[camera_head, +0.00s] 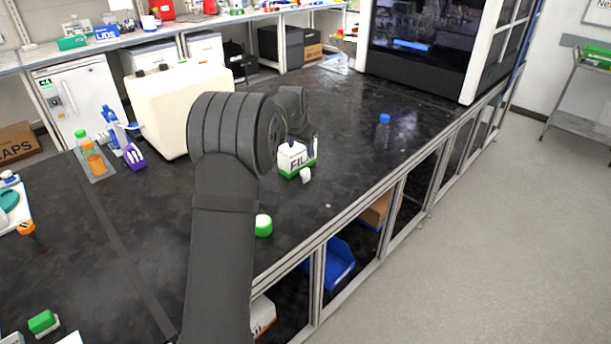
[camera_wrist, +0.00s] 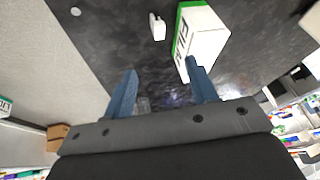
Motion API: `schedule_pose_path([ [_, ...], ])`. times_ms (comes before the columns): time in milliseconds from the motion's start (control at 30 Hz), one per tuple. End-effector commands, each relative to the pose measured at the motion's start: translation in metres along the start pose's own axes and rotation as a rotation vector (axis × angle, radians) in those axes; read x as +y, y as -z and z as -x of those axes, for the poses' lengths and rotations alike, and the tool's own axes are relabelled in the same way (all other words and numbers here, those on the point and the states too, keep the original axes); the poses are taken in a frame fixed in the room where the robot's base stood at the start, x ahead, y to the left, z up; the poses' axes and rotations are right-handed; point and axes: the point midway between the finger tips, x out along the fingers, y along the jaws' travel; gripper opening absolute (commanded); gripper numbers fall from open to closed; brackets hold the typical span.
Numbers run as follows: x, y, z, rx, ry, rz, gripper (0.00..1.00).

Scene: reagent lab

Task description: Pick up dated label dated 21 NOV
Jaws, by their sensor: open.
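No label reading 21 NOV can be made out in either view. In the wrist view my gripper (camera_wrist: 164,82) has its two blue fingers spread apart, with dark bench top and nothing held between them. A white box with a green edge and "FIL" lettering (camera_wrist: 207,38) is close to the right finger and partly behind it. A small white object (camera_wrist: 157,26) lies beside the box; it also shows in the head view (camera_head: 306,175), too small to read. In the head view my arm hides most of the gripper near the box (camera_head: 292,157).
A tiny white piece (camera_head: 328,205) and a green-capped white container (camera_head: 263,225) are near the bench's front edge. A blue-capped bottle (camera_head: 383,131) stands farther right. A large cream container (camera_head: 165,108) is behind my arm.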

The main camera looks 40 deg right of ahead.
Motion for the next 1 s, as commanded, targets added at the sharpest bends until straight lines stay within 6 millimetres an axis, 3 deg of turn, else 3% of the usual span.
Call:
schedule_pose_path([
  [167, -0.001, 0.001, -0.004, -0.025, -0.01, -0.011, 0.53],
  [700, 0.0, -0.001, -0.105, -0.024, -0.01, -0.01, 0.53],
  [1000, 0.001, 0.0, -0.124, -0.024, -0.01, -0.011, 0.53],
])
